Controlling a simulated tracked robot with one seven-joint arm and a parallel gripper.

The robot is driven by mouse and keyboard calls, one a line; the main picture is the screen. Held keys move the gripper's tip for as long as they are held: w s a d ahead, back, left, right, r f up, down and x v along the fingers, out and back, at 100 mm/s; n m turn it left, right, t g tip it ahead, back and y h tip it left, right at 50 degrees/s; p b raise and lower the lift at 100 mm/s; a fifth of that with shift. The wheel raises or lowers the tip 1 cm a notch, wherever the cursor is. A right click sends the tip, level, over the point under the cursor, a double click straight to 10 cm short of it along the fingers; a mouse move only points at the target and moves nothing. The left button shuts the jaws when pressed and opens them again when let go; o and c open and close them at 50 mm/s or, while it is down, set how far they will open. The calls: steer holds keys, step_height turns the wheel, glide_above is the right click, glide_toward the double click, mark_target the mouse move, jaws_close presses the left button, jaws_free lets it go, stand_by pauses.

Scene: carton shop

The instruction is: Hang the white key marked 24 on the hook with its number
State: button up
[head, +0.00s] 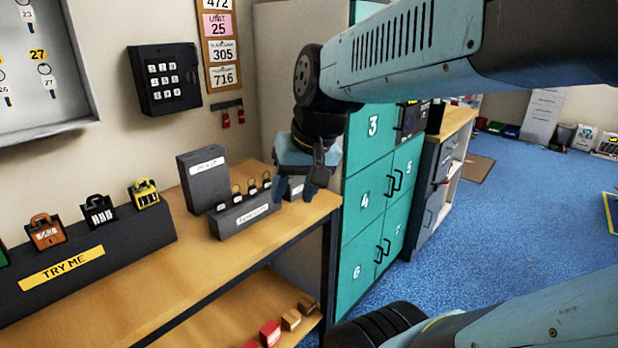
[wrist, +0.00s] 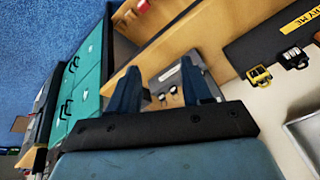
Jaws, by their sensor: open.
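A pale key cabinet (head: 88,60) hangs on the wall at the far left of the head view, cut off by the frame. Its hooks numbered 23, 26 and 27 show, with keys hanging there. I cannot make out hook 24 or the white key marked 24. My gripper (head: 303,186) is open above the right end of the bench, beside a dark rack (head: 247,217) holding several small ring-topped items. In the wrist view my gripper (wrist: 158,88) has its fingers apart, with part of a dark box (wrist: 168,77) showing between them; no held object is visible.
A wooden bench (head: 130,275) runs along the wall with a dark TRY ME padlock stand (head: 95,268) and an upright dark box (head: 205,180). A black keypad box (head: 164,78) is on the wall. Teal numbered lockers (head: 365,225) stand right of the bench. Blue floor (head: 490,215) is open.

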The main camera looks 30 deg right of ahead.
steer(key=w+d+f+m+y, duration=0.1)
steer(key=w+f+m+y, duration=0.35)
steer(key=w+m, duration=0.3)
steer(key=w+f+m+y, duration=0.3)
steer(key=w+m+y, duration=0.25)
steer(key=w, duration=0.35)
steer(key=w+d+f+m+t+h, duration=0.1)
steer(key=w+d+f+m+t, duration=0.2)
steer(key=d, duration=0.4)
steer(key=w+d+f+m+t+h, duration=0.2)
steer(key=w+d+f+m+t, duration=0.1)
steer(key=d+m, duration=0.5)
steer(key=w+d+f+m+t+h, duration=0.2)
steer(key=w+d+f+m+t, duration=0.1)
steer(key=d+m+t, duration=0.3)
steer(key=shift+w+d+t, duration=0.25)
steer(key=shift+w+d, duration=0.1)
steer(key=shift+d, duration=0.3)
steer(key=shift+w+d+t, duration=0.25)
steer(key=shift+w+d, duration=0.1)
steer(key=shift+d, duration=0.25)
steer(key=shift+x, duration=4.95)
steer(key=c, duration=0.7)
steer(key=shift+s+d+r, duration=0.1)
steer(key=shift+r, duration=0.6)
steer(key=shift+s+d+r, duration=0.1)
steer(key=shift+r, duration=0.65)
